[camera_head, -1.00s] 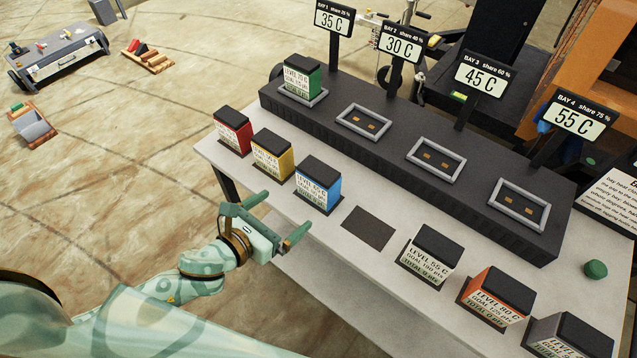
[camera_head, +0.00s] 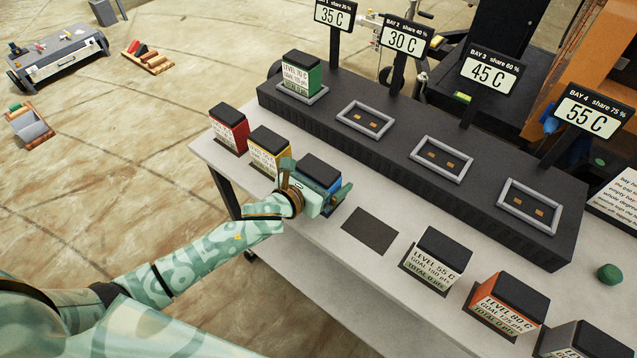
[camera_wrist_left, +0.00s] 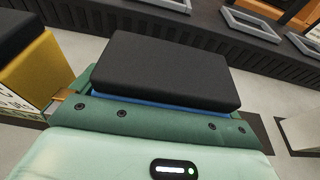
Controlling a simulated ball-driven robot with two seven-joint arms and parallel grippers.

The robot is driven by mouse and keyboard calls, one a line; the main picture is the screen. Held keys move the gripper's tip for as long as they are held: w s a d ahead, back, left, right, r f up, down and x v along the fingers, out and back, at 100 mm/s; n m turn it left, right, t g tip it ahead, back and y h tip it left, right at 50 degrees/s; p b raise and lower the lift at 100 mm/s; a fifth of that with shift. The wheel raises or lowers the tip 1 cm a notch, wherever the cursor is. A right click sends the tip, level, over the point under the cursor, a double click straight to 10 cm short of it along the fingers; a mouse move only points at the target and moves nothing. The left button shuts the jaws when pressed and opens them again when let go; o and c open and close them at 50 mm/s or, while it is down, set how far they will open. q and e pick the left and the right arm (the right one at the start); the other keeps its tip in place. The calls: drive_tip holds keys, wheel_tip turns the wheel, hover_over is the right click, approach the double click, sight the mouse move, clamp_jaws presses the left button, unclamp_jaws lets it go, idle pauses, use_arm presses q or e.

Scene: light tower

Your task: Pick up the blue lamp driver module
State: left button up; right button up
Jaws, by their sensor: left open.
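The blue lamp driver module (camera_head: 319,173) has a black top and stands upright on the table's front row, between the yellow module and an empty dark pad. My left gripper (camera_head: 313,193) is at the blue module, open, with its fingers reaching along both sides of it. In the left wrist view the module's black top (camera_wrist_left: 168,70) and a thin blue strip (camera_wrist_left: 165,102) show just beyond the gripper body (camera_wrist_left: 165,125). The gripper hides the module's front face and label. I cannot tell whether the fingers touch it. My right gripper is not in view.
The yellow module (camera_head: 268,153) stands close left of the gripper, with the red module (camera_head: 229,128) beyond. The dark pad (camera_head: 370,231) to the right is empty. White (camera_head: 437,258) and orange (camera_head: 505,305) modules stand farther right. The green module (camera_head: 301,73) sits in a bay behind.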

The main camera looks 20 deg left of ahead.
use_arm(q)
drive_tip(key=shift+r, duration=0.1)
drive_tip(key=c, duration=1.2)
